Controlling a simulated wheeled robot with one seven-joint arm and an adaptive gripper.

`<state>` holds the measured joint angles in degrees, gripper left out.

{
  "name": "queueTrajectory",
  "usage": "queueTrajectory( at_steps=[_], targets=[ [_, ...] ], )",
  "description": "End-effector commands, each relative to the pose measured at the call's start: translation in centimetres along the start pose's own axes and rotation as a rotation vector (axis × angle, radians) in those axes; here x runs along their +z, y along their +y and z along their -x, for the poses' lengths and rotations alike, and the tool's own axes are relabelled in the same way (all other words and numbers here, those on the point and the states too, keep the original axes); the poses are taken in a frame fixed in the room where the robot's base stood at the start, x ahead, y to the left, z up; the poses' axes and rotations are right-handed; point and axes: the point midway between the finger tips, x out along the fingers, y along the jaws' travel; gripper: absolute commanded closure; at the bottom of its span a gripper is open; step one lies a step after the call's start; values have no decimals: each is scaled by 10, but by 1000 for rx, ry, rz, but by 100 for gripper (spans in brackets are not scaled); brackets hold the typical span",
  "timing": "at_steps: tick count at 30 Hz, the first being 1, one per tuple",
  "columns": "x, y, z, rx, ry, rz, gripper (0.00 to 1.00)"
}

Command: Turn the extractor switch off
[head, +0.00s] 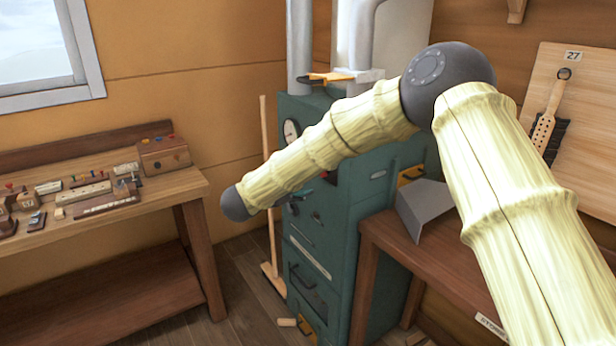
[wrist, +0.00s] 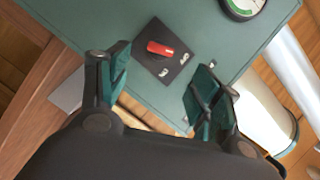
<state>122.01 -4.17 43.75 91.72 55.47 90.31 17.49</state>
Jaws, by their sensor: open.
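The extractor switch (wrist: 160,48) is a red knob on a black square plate with pale markings, mounted on the green cabinet face. It shows in the wrist view between and beyond my fingertips. My gripper (wrist: 160,85) is open and empty, with one finger on each side of the switch plate in the picture. The fingers appear apart from the knob. In the head view the green cabinet (head: 340,240) stands behind my arm, which hides much of its front.
A round gauge (wrist: 243,5) sits near the switch on the cabinet. A wooden bench (head: 190,185) with several small devices stands at left. A brown table (head: 385,235) with a grey angled piece (head: 425,208) stands at right. A broom (head: 268,200) leans beside the cabinet.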

Motion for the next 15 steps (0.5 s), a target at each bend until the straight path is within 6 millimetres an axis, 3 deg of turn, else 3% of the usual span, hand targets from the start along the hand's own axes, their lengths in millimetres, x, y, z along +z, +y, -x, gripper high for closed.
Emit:
queueTrajectory(
  at_steps=[6,15],
  targets=[
    [0,0,17,0,-1,-1,36],
    [0,0,19,0,0,-1,36]
  ],
)
